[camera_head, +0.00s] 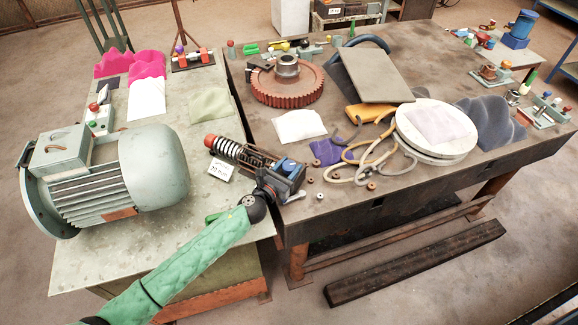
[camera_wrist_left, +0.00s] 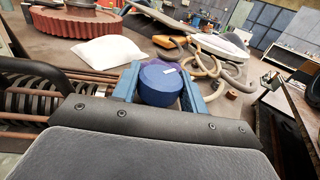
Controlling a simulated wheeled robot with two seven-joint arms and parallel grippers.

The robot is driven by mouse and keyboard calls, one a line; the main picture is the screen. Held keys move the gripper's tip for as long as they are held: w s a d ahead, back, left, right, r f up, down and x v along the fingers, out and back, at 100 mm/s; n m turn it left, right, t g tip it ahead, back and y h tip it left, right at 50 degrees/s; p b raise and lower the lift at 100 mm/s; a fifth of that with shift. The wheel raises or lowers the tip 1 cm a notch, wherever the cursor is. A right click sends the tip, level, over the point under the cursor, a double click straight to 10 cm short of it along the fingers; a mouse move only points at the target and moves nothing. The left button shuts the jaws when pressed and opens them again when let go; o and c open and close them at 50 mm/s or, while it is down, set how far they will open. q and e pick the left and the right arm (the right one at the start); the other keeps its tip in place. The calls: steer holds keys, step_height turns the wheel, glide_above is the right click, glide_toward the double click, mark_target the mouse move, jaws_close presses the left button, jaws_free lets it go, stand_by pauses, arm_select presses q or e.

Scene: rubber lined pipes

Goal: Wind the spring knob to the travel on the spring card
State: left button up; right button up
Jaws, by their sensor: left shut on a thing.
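The spring unit (camera_head: 236,150) lies on the bench near its front edge, with a red end cap at its left, a pale coil and dark rods. The spring card (camera_head: 221,169), white and reading "20 mm", stands beside the coil. The blue spring knob (camera_head: 288,164) is at the unit's right end. My left gripper (camera_head: 287,171) is at that end. In the left wrist view the round blue knob (camera_wrist_left: 160,84) sits between the two blue fingers, which are shut on it. Part of the coil (camera_wrist_left: 22,101) shows at the left there. My right gripper is not in view.
A large grey-green motor (camera_head: 125,175) stands to the left. A red gear (camera_head: 287,83), a white cloth (camera_head: 300,125) and a purple cloth (camera_head: 326,152) lie behind the unit. Tan hoses (camera_head: 372,160) and several small rings lie to the right, near the round white plates (camera_head: 435,140).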

arm_select(q)
steer(key=m+g+h+b, duration=0.2)
steer(key=m+g+h, duration=0.1)
steer(key=shift+w+f+h+b, duration=0.1)
steer(key=shift+f+h+b, duration=0.05)
steer(key=shift+h+b, duration=0.2)
steer(key=shift+m+g+h, duration=0.25)
steer(key=shift+m+g, duration=0.15)
steer(key=shift+g, duration=0.2)
steer(key=shift+r+g+b, duration=0.2)
steer(key=shift+g+b, duration=0.1)
steer(key=shift+b, duration=0.1)
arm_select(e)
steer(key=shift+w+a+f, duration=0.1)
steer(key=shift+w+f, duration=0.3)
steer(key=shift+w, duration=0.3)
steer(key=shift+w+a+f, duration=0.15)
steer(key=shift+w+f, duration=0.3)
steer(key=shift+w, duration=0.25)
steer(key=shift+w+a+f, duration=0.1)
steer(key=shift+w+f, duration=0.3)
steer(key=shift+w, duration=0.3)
arm_select(q)
steer(key=o, duration=0.9)
steer(key=shift+o, duration=0.3)
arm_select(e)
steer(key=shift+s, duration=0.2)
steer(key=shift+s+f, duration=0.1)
